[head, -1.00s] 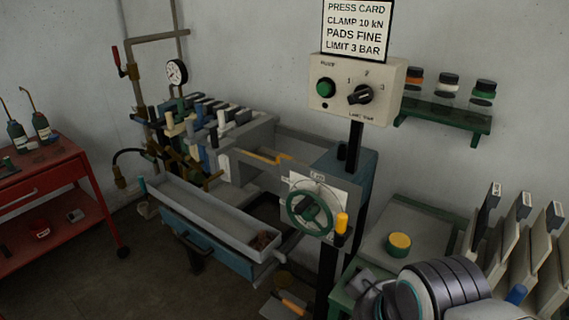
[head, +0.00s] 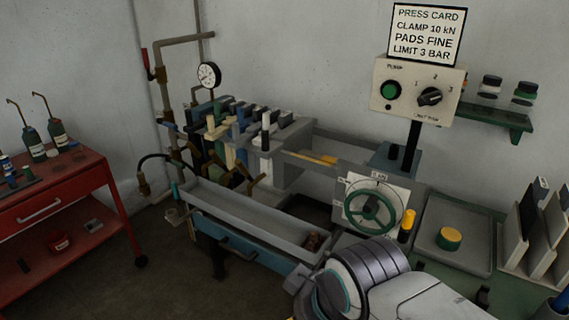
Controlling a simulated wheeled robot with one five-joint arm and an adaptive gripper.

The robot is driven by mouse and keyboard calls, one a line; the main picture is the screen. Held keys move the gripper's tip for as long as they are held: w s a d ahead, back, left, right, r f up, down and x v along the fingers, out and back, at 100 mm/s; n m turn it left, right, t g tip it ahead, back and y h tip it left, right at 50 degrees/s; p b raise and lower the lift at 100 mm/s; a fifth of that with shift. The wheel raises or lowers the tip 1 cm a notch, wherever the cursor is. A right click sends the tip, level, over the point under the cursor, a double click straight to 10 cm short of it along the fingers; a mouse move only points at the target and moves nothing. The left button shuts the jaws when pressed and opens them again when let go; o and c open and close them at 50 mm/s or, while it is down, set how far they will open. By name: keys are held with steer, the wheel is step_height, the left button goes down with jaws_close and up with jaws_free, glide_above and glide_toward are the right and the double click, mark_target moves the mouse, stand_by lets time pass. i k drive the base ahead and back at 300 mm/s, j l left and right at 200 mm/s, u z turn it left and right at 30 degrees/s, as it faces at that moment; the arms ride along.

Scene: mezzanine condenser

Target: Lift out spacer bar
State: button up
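A filter press (head: 245,140) with a row of mixed-coloured plates stands against the wall. A thin yellow-orange bar (head: 312,158) lies in the open gap of its frame, between the plate stack and the handwheel end; it may be the spacer bar, but I cannot be sure. The green handwheel (head: 371,212) is on the press's right end. My arm shows at the bottom right, in front of the press's right end. My gripper is out of view.
A grey trough (head: 245,215) runs along the press front. A control box (head: 417,90) stands above the right end. A red cart (head: 55,200) is at left; bare floor lies between.

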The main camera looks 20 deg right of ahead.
mark_target(325, 159)
steer(key=i+j+u, duration=0.2)
steer(key=i+j, duration=0.15)
steer(key=i+j+u, duration=0.25)
steer(key=i, duration=0.35)
steer(key=i+l+u, duration=0.35)
steer(key=i+l, duration=0.25)
steer(key=i+l+u, duration=0.15)
steer(key=l, duration=0.7)
steer(key=j, duration=0.15)
